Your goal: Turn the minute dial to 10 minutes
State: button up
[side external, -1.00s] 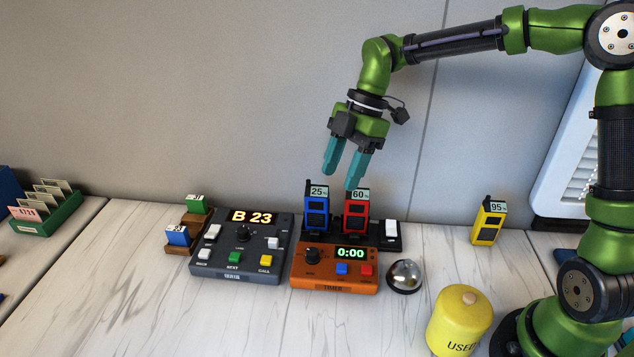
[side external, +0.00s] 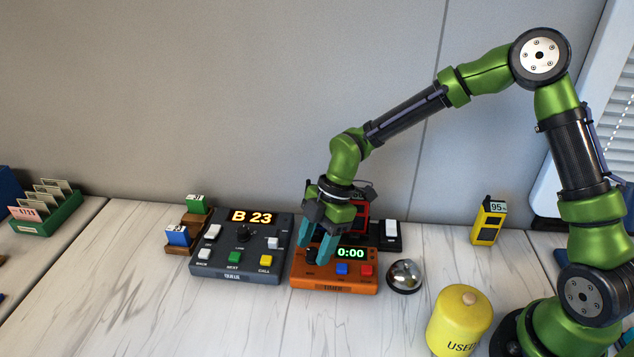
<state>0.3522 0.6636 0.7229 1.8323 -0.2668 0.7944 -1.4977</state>
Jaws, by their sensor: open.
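The orange timer box (side external: 334,285) sits on the white table and its green display (side external: 351,253) reads 0:00. Its black minute dial (side external: 312,255) is at the box's left, mostly hidden by my fingers. My gripper (side external: 313,257) points down with its teal fingers open, one on either side of the dial as seen here. I cannot tell whether the fingers touch it. A blue button (side external: 342,269) and a red button (side external: 366,270) are right of the dial.
The dark console (side external: 238,274) showing B 23 stands close on the left. Behind the timer is a charger with a red radio (side external: 361,212), partly hidden by my gripper. A silver bell (side external: 405,275) and a yellow USED container (side external: 459,320) are to the right.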

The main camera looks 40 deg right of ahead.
jog(key=shift+a+f, duration=0.1)
jog(key=shift+f, duration=0.2)
grip_shut()
